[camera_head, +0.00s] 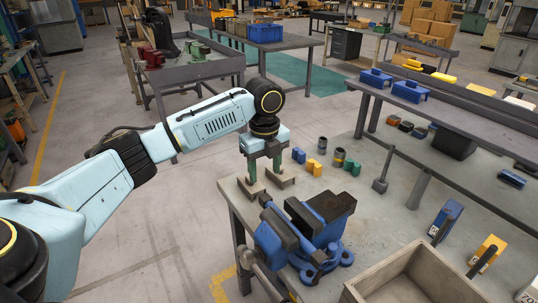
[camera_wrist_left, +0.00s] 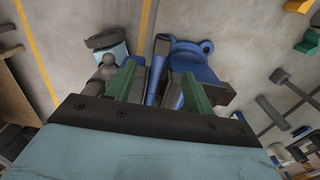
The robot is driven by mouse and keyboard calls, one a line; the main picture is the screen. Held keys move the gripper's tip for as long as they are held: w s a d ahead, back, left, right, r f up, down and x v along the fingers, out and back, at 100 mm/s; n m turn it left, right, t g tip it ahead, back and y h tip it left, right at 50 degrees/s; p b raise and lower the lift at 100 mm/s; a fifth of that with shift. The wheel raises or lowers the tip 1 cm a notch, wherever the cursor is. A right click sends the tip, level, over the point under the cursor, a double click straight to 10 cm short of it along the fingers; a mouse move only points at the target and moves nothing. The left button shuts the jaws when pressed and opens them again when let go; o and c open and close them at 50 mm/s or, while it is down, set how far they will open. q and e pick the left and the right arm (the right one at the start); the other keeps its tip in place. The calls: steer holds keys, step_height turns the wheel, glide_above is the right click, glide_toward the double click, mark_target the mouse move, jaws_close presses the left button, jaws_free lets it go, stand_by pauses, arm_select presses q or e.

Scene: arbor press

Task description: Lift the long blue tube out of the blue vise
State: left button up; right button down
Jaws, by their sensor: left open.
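The blue vise (camera_head: 322,228), with dark jaws, stands near the front left edge of the grey workbench. It also shows in the wrist view (camera_wrist_left: 192,50), partly covered by my gripper. A long narrow blue shape (camera_wrist_left: 154,80) lies between my fingers in the wrist view; it may be the tube, but I cannot tell it from the vise's own parts. In the head view I cannot make out the tube. My left gripper (camera_head: 265,178) points down with its green fingers apart, behind and left of the vise in the picture. It holds nothing that I can see. My right gripper is not in view.
An open wooden box (camera_head: 410,275) stands right of the vise. Small blue, yellow and green parts (camera_head: 314,166) lie behind it, with a grey mallet-like tool (camera_head: 381,183). A raised shelf (camera_head: 450,115) runs along the back right.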

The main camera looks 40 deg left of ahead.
mark_target(268, 196)
arm_select(q)
step_height(268, 196, down, 4)
steer(key=shift+w, duration=0.1)
step_height(268, 196, down, 5)
steer(key=shift+f, duration=0.1)
steer(key=shift+f+p, duration=0.3)
steer(key=shift+f, duration=0.25)
steer(key=shift+c, duration=0.7)
steer(key=shift+w, duration=0.1)
jaws_close()
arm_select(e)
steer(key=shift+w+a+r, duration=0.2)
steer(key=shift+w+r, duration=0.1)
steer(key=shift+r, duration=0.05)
arm_select(q)
steer(key=shift+w+d+r+p, duration=0.1)
steer(key=shift+w+r+p, duration=0.05)
steer(key=shift+w+p, duration=0.15)
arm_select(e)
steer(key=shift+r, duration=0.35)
